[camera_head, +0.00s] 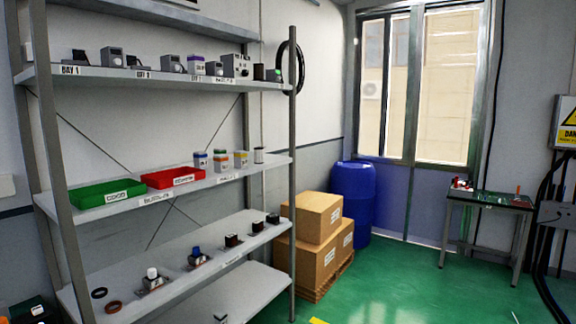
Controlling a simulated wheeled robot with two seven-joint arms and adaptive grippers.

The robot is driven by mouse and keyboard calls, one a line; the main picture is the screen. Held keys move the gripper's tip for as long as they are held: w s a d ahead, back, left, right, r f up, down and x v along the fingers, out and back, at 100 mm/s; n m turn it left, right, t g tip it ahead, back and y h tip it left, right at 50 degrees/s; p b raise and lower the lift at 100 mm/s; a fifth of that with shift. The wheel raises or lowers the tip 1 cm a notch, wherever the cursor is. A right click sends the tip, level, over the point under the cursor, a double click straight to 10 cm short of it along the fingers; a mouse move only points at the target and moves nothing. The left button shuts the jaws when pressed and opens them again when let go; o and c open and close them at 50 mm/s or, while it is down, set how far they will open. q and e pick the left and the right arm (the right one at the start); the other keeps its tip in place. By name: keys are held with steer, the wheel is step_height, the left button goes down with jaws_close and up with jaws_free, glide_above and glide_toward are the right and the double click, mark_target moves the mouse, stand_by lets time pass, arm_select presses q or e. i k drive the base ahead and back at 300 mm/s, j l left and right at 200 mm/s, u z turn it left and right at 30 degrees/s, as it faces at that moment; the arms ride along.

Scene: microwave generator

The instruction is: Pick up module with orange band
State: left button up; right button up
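Several small white modules with coloured bands stand close together on the middle shelf of the grey rack in the head view. One in the middle of this group seems to have an orange band (221,163), with a green-banded one close behind it. A blue-banded module (201,160) stands to its left and a yellow-banded one (241,160) to its right. The colours are small and hard to tell apart. Another module with a purple band (196,65) stands on the shelf above. Neither of my grippers is in view.
A green bin (105,193) and a red bin (173,177) sit left of the modules. The rack's front post (292,180) stands to their right. Cardboard boxes (310,240), a blue barrel (355,203) and a small table (487,201) stand beyond. Green floor between is clear.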

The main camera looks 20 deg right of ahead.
mark_target(221, 161)
steer(key=z, duration=0.2)
steer(key=i+l+u, duration=0.15)
steer(key=i+u, duration=0.15)
steer(key=u, duration=0.2)
steer(key=i+l+u, duration=0.25)
steer(key=u, duration=0.2)
